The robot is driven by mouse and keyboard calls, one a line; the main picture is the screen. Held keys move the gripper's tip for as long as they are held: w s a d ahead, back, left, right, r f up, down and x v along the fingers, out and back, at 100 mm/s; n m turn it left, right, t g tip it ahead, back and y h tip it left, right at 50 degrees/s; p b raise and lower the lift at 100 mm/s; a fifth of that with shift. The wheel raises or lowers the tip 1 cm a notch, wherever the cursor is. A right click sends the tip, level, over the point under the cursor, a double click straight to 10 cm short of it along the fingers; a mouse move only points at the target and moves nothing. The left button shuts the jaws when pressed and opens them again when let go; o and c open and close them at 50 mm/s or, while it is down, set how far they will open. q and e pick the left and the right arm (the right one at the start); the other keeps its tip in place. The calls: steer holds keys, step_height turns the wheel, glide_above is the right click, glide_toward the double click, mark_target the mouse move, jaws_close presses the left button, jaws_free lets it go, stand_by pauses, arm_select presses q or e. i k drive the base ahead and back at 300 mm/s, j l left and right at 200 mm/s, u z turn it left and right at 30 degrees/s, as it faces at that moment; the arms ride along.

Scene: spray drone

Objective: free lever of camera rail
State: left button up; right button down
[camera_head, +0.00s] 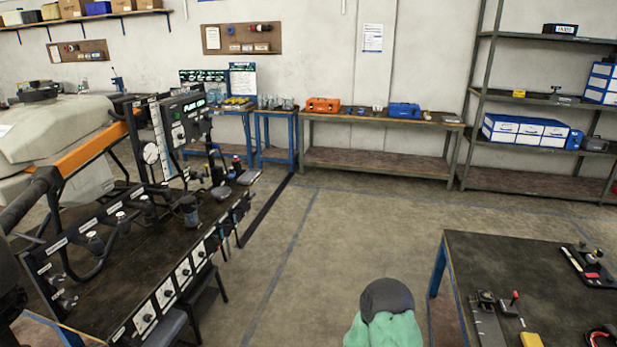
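A dark table (540,262) at the lower right bears a flat grey plate or rail (487,322) with a small block on it. Beside it stands a small lever with a red tip (515,297). Farther back on the same table is a dark base (590,268) with a knob and a red part. I cannot tell for sure which of these is the camera rail, nor whether its lever is locked. Neither of my grippers shows in the head view.
A dark bench with gauges, hoses and switch panels (168,293) fills the left, beside a pale tank (62,135). A rounded dark and green thing (385,328) stands at the bottom centre. A workbench (375,119) and shelves (545,95) line the back. The middle floor is clear.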

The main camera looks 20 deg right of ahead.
mark_target(515, 296)
steer(key=i+l+z, duration=0.1)
steer(key=i+z, duration=0.6)
steer(key=i, duration=0.2)
steer(key=i+j+z, duration=0.2)
steer(key=i+z, duration=0.15)
steer(key=i+l+z, duration=0.15)
steer(key=i+z, duration=0.35)
steer(key=i+j+z, duration=0.1)
steer(key=i+z, duration=0.4)
steer(key=i+j+z, duration=0.25)
steer(key=i+z, duration=0.2)
steer(key=i, duration=0.05)
